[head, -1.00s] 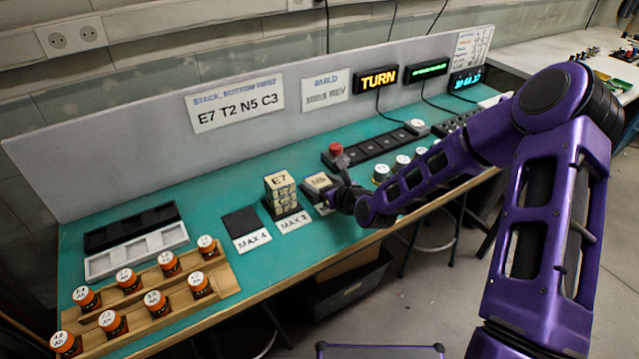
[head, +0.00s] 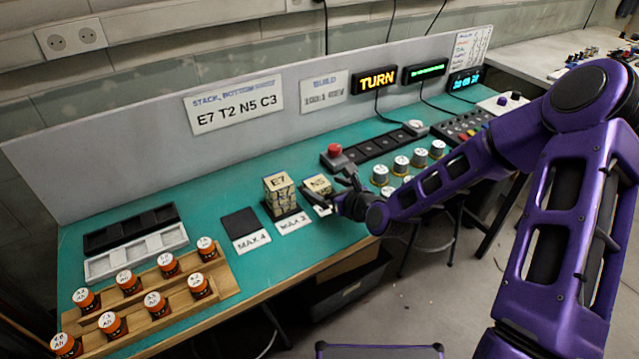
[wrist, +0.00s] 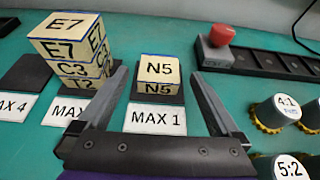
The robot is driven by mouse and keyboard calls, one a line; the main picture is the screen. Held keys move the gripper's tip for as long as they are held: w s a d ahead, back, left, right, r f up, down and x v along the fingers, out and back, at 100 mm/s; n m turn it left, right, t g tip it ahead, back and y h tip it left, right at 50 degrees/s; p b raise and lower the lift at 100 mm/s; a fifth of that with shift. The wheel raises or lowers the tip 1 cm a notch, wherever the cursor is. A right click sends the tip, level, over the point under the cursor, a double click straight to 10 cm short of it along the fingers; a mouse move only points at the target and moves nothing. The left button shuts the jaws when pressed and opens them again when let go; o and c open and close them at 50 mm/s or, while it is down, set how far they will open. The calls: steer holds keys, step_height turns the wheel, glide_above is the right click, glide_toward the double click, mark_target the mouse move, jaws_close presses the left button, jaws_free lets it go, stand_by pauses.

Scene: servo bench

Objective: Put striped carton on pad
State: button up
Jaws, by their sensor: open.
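No striped carton shows in either view. Cream lettered blocks stand on black pads. A stack with an E7 block (head: 279,190) on top stands on the middle pad; the wrist view shows the E7 block (wrist: 68,40) over a C3 block (wrist: 77,68) and a T2 block (wrist: 82,84). A single N5 block (head: 318,183) sits on the pad marked MAX 1, also in the wrist view (wrist: 160,70). The MAX 4 pad (head: 240,223) is bare. My gripper (head: 343,186) is open and empty near the N5 block, which appears between its fingertips (wrist: 158,76) in the wrist view.
A red button (head: 335,150) stands behind my gripper, beside a row of black slots (head: 385,142). Several white-topped knobs (head: 401,164) stand to the right. The teal bench (head: 215,195) is clear behind the MAX 4 pad.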

steer(key=p+v, duration=0.1)
steer(key=v, duration=0.7)
steer(key=shift+s, duration=0.1)
